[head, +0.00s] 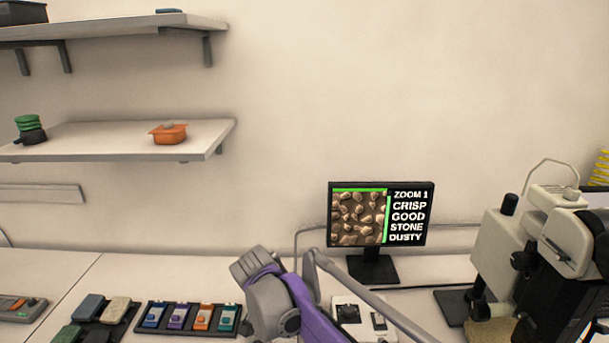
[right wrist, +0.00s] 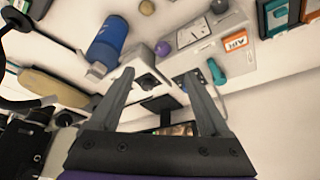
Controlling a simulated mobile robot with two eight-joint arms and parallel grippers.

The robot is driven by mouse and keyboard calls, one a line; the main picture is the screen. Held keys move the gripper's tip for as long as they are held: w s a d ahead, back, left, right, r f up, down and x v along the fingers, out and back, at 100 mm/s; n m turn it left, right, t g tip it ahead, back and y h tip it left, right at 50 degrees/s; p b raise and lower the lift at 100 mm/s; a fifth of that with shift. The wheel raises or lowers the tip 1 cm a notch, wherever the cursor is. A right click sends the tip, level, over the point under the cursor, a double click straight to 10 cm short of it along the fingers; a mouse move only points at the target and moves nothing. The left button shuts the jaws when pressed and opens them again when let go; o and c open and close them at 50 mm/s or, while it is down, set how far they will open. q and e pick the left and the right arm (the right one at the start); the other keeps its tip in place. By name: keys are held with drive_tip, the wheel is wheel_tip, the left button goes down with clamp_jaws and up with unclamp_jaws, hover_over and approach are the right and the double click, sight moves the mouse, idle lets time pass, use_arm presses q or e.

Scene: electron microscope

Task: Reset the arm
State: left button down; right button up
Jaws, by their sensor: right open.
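My right gripper (right wrist: 160,85) shows in the right wrist view with its two grey fingers spread apart and nothing between their tips. A purple and grey arm of mine (head: 310,310) rises at the bottom centre of the head view, in front of the bench. I cannot make out finger tips on it there. My left gripper is not in view.
A monitor (head: 407,215) on the bench shows stones and "ZOOM 1 CRISP GOOD STONE DUSTY". The microscope (head: 570,255) stands at right. A tray of coloured slides (head: 190,331) lies left of my arm. A blue cylinder (right wrist: 109,45) shows in the wrist view.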

drive_tip(key=s+d+n+y, duration=0.2)
drive_tip(key=s+d+n, duration=0.2)
drive_tip(key=s+d, duration=0.8)
drive_tip(key=s+d+f+n+t, duration=0.1)
drive_tip(key=s+d+f+n, duration=0.1)
drive_tip(key=s+d+f, duration=0.2)
drive_tip(key=s+d+f+n+t, duration=0.1)
drive_tip(key=s+d+f, duration=0.3)
drive_tip(key=s, duration=0.6)
drive_tip(key=shift+s+d+f+n+y, duration=0.15)
drive_tip(key=shift+d+n+y, duration=0.25)
drive_tip(key=shift+d+n, duration=0.1)
drive_tip(key=shift+c, duration=0.2)
